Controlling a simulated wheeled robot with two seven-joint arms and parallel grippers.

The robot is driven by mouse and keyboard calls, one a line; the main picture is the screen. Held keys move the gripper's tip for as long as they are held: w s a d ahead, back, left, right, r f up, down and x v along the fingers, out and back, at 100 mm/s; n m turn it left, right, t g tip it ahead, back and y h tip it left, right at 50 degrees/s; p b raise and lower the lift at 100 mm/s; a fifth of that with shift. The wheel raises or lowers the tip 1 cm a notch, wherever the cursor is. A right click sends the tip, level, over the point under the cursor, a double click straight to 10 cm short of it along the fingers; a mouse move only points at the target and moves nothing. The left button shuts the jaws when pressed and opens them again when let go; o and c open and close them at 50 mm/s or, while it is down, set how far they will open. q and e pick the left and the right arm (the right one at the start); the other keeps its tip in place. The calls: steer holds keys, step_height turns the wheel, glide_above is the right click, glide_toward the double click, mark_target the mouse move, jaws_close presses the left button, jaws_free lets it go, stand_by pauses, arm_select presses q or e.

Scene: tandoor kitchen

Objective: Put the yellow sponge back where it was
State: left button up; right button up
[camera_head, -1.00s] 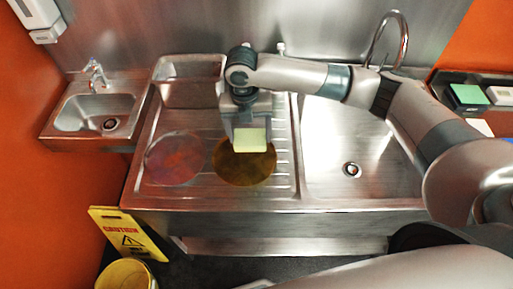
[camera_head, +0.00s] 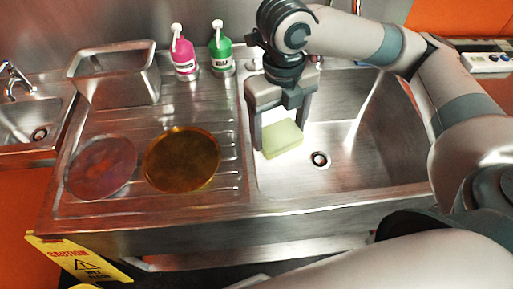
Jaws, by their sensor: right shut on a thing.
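The yellow sponge (camera_head: 283,140) is a pale yellow block. My right gripper (camera_head: 281,122) is shut on it, with one finger at each side, and points downward. The sponge is over the left part of the sink basin (camera_head: 350,165), left of the drain (camera_head: 320,159). I cannot tell whether its underside touches the basin floor. My left gripper is not in view.
An amber round plate (camera_head: 182,160) and a reddish round plate (camera_head: 102,168) lie on the ribbed drainboard (camera_head: 140,205). A metal bin (camera_head: 122,90), a pink bottle (camera_head: 183,55) and a green bottle (camera_head: 220,52) stand behind. A yellow caution sign (camera_head: 80,258) is at front left.

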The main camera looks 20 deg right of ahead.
steer(key=shift+s+d, duration=0.25)
steer(key=shift+d, duration=0.15)
steer(key=shift+s+d, duration=0.1)
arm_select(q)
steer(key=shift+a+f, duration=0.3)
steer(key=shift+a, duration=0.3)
arm_select(e)
steer(key=shift+r, duration=0.1)
steer(key=w+a+f+p, duration=0.1)
steer(key=w+a+f, duration=0.1)
steer(key=w, duration=0.1)
steer(key=w+a+f, duration=0.2)
steer(key=w, duration=0.1)
steer(key=w+a+f+p, duration=0.1)
steer(key=w+a+f, duration=0.1)
steer(key=w+f, duration=0.1)
steer(key=shift+w+a+p, duration=0.25)
steer(key=shift+w+p, duration=0.1)
steer(key=shift+w, duration=0.05)
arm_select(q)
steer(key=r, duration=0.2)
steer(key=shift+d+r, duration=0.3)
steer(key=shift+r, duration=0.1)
arm_select(e)
steer(key=shift+f, duration=0.1)
